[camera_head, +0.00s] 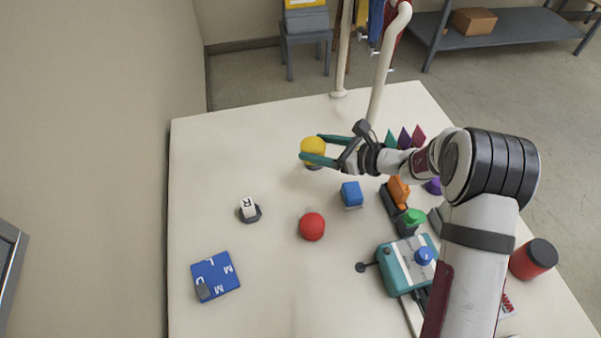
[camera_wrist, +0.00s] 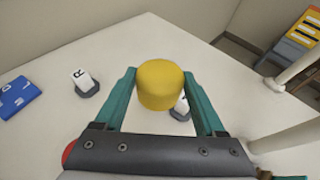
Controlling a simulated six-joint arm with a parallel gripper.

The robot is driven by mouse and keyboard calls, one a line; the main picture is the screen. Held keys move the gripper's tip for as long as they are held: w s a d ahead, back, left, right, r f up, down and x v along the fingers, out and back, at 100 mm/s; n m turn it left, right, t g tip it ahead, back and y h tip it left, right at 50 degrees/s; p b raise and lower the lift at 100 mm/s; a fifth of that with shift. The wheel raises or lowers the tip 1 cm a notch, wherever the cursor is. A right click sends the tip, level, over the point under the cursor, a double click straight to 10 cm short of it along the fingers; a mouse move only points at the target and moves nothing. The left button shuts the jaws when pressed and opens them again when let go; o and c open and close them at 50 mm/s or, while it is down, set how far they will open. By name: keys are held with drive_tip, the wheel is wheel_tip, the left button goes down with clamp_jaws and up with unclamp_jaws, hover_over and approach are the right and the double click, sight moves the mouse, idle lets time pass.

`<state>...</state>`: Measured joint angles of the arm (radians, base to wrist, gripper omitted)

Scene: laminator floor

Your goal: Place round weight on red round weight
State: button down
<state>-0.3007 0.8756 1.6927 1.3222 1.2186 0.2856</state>
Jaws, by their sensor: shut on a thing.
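The yellow round weight (camera_head: 313,146) is at the far middle of the table, between the teal fingers of my gripper (camera_head: 316,150). In the wrist view the gripper (camera_wrist: 160,82) is shut on the sides of the yellow weight (camera_wrist: 160,90), which looks upright. It partly hides a white letter block (camera_wrist: 181,108) in a dark holder; its height above the table is hard to tell. The red round weight (camera_head: 312,227) stands on the table, nearer the front than the gripper, with nothing on top. Only its edge (camera_wrist: 68,153) shows in the wrist view, behind the gripper body.
A blue block (camera_head: 352,194) stands right of the red weight, and a white letter block (camera_head: 248,207) in a holder to its left. A teal box (camera_head: 402,268) with a blue knob and several coloured pieces crowd the right. The left-front holds a blue lettered board (camera_head: 216,274).

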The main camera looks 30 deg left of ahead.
drive_tip(key=s+d+r, duration=0.2)
drive_tip(key=s+d, duration=0.3)
drive_tip(key=d, duration=0.4)
drive_tip(key=s+d+r, duration=0.2)
drive_tip(key=s+d, duration=0.2)
drive_tip(key=d, duration=0.5)
drive_tip(key=g, duration=0.1)
hover_over(318, 225)
drive_tip(key=shift+n, duration=0.4)
drive_tip(key=f, duration=0.6)
drive_tip(key=shift+d, duration=0.35)
drive_tip(key=f, duration=0.4)
drive_tip(key=shift+a+f, duration=0.2)
drive_tip(key=shift+a, duration=0.1)
